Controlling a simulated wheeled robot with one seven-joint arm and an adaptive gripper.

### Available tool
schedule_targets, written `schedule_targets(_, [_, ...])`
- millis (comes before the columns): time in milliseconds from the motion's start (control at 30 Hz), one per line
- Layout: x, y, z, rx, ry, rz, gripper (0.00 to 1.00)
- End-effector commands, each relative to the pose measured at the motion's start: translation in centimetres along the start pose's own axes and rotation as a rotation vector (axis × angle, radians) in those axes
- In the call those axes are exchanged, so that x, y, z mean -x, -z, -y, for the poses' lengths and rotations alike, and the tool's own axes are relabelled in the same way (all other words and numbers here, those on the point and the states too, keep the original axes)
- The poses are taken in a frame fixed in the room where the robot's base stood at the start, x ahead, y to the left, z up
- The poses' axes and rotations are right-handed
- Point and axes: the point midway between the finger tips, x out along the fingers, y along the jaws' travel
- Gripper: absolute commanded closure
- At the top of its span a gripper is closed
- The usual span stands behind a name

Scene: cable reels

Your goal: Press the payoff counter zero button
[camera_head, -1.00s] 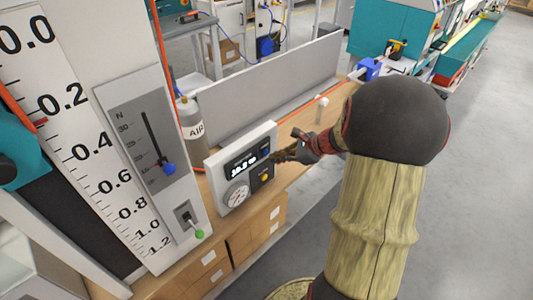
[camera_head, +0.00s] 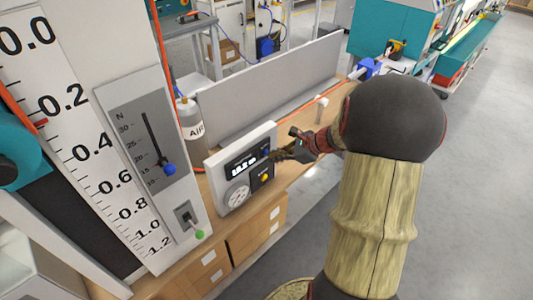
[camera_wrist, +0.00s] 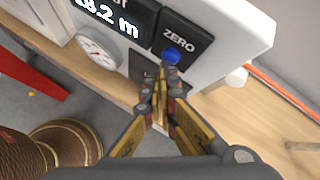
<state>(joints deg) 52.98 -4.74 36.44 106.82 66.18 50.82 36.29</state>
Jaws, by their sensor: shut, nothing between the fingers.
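The payoff counter (camera_head: 222,173) is a pale box with a dark display, a round dial and buttons, standing on the wooden bench. In the wrist view its display (camera_wrist: 108,16) ends in "8.2 m". The blue zero button (camera_wrist: 172,55) sits beside the word ZERO; it also shows in the head view (camera_head: 266,153). My gripper (camera_wrist: 165,76) is shut and empty, with its fingertips right at the lower edge of the blue button. Whether they touch it I cannot tell. The gripper (camera_head: 276,154) reaches the counter from the right in the head view.
A grey AIR bottle (camera_head: 192,125) stands behind the counter, and a scale panel with a blue-knobbed slider (camera_head: 168,168) is at left. A grey upright panel (camera_head: 265,83) runs along the bench.

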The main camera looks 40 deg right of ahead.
Motion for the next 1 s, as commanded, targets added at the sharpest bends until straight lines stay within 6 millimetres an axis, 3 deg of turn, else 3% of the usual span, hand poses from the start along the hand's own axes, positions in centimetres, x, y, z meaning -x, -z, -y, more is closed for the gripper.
schedule_targets(1000, [-0.55,-0.36,0.37,0.0,0.0,0.0,1.0])
